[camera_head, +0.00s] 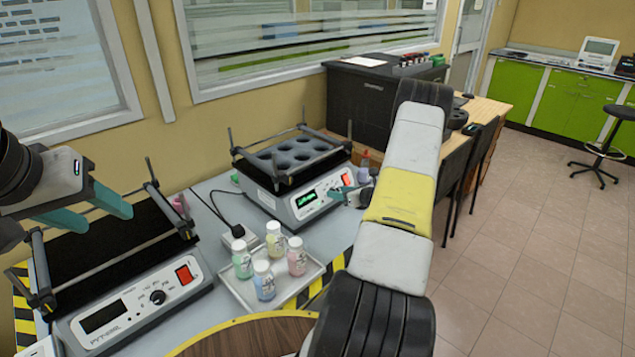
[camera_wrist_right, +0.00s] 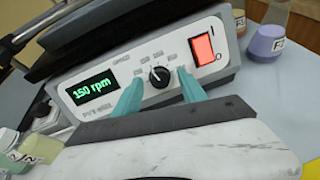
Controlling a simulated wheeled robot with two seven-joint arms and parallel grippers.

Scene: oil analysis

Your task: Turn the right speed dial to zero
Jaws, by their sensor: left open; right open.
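The right shaker (camera_head: 300,190) stands on the grey bench with a lit green display, which reads "150 rpm" in the right wrist view (camera_wrist_right: 95,89). Its black speed dial (camera_wrist_right: 159,76) sits right of the display and left of the red switch (camera_wrist_right: 205,50). My right gripper (camera_wrist_right: 158,90) is open, with one teal finger on each side of the dial; I cannot tell whether they touch it. In the head view my right gripper (camera_head: 348,190) is at the shaker's front panel. My left gripper (camera_head: 98,212) is open and empty above the left shaker (camera_head: 135,310), whose display is dark.
A tray (camera_head: 237,288) with several capped bottles lies between the shakers. A purple-filled flask (camera_wrist_right: 268,40) stands right of the right shaker. A black cable and white power box (camera_head: 241,240) lie behind the tray. A round wooden surface (camera_head: 250,335) is in front.

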